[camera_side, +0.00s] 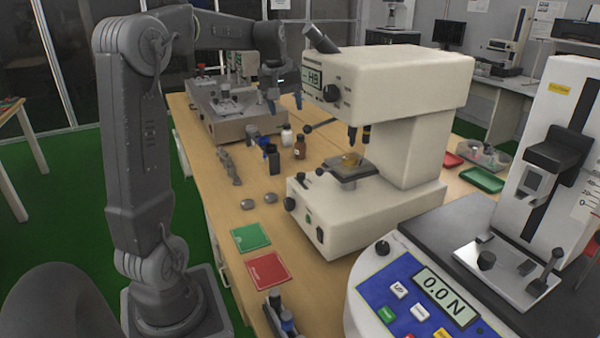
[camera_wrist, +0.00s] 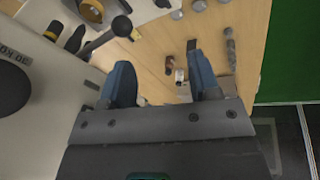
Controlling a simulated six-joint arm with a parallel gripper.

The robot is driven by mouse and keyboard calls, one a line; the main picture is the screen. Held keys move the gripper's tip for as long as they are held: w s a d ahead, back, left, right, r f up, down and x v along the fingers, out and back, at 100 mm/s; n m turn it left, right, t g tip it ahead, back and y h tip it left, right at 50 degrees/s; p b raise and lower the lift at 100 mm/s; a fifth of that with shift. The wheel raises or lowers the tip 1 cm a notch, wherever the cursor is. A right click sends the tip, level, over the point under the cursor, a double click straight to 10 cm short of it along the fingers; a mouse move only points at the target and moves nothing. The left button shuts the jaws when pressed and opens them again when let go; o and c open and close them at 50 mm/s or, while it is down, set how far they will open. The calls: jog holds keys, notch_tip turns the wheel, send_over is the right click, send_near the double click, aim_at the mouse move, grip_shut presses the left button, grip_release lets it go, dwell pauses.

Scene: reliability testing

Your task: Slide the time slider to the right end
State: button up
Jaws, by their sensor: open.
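I cannot pick out a time slider for certain in either view. The cream hardness tester (camera_side: 400,75) marked HB stands right of my gripper. Its head carries a round black dial (camera_side: 331,93), and a lever with a black ball end (camera_side: 308,129) sticks out below. My gripper (camera_side: 271,101) hangs beside the tester's head in the side view, above the table. In the wrist view my gripper (camera_wrist: 161,82) has its two blue-grey fingers spread apart with no object seen between them. The tester's pale panel (camera_wrist: 45,120) and the ball-ended lever (camera_wrist: 122,26) lie left of the fingers.
Small bottles, including a brown one (camera_side: 300,147), stand on the wooden table (camera_side: 215,185) below my gripper. A grey machine (camera_side: 235,125) stands behind. Green (camera_side: 250,237) and red (camera_side: 268,271) cards lie in front. A force tester (camera_side: 430,285) is at right.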

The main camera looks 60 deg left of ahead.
jog(key=w+a+n+h, duration=0.3)
jog(key=a+n, duration=0.5)
jog(key=n, duration=0.1)
jog(key=n+h, duration=0.2)
jog(key=n, duration=0.2)
send_over(301, 174)
jog(key=s+a, duration=0.4)
notch_tip(301, 174, down, 12)
jog(key=x, duration=1.3)
jog(key=shift+w+a+f, duration=0.1)
jog(key=shift+w+f, duration=0.15)
jog(key=shift+w, duration=0.15)
grip_shut()
